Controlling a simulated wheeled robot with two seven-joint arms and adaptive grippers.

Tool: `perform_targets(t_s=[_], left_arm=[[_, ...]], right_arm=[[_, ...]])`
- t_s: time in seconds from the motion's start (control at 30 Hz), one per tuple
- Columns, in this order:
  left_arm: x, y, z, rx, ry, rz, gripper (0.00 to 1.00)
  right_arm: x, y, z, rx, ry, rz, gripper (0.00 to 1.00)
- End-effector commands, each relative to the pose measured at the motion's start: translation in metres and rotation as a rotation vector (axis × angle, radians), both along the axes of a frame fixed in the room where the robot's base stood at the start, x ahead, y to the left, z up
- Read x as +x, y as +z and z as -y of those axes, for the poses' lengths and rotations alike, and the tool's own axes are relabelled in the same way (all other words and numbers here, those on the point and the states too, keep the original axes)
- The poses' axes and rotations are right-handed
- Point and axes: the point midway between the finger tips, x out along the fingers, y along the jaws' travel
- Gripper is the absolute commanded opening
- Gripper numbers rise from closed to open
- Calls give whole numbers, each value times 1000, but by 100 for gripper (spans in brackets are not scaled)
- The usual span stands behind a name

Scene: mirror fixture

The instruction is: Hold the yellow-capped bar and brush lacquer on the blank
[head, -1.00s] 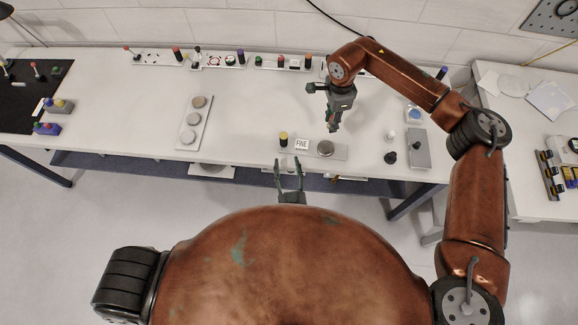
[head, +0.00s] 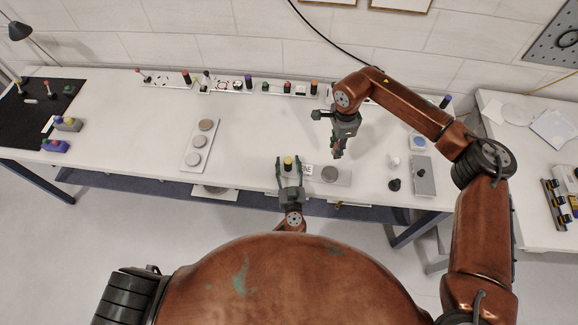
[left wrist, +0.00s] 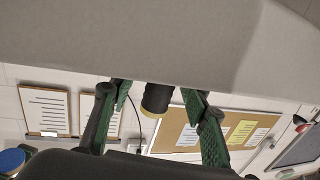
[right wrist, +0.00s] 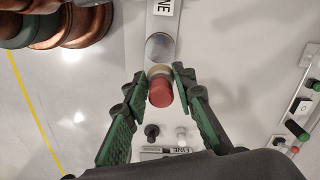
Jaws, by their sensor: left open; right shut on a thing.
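The bar (head: 345,181) lies near the table's front edge, with a yellow-capped dark post (head: 288,162) at its left end. The blank, a grey disc (head: 330,174), sits on the bar to the right of the FINE label. My left gripper (head: 289,165) is open, its fingers on either side of the post; the dark post also shows between them in the left wrist view (left wrist: 157,98). My right gripper (head: 337,148) is shut on a red-ended brush (right wrist: 160,92), above the table behind the blank. The right wrist view also shows the blank (right wrist: 160,47). The brush tip is unclear.
A tray with several discs (head: 189,160) lies to the left. A dark knob (head: 394,184), a white knob (head: 393,162) and a grey block (head: 423,178) stand to the right. Several coloured-handled items line the back edge. The table's middle is mostly clear.

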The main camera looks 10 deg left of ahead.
Motion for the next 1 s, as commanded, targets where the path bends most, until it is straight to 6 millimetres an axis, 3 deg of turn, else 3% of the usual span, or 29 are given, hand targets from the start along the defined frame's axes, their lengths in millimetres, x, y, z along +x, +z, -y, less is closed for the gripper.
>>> perform_targets(t_s=[0.1,0.7,1.0], left_arm=[[0,0,0,0,0,0,42],[0,0,0,0,0,0,1],[-1,0,0,0,0,0,0]], right_arm=[[0,0,0,0,0,0,5],[0,0,0,0,0,0,5],[0,0,0,0,0,0,5]])
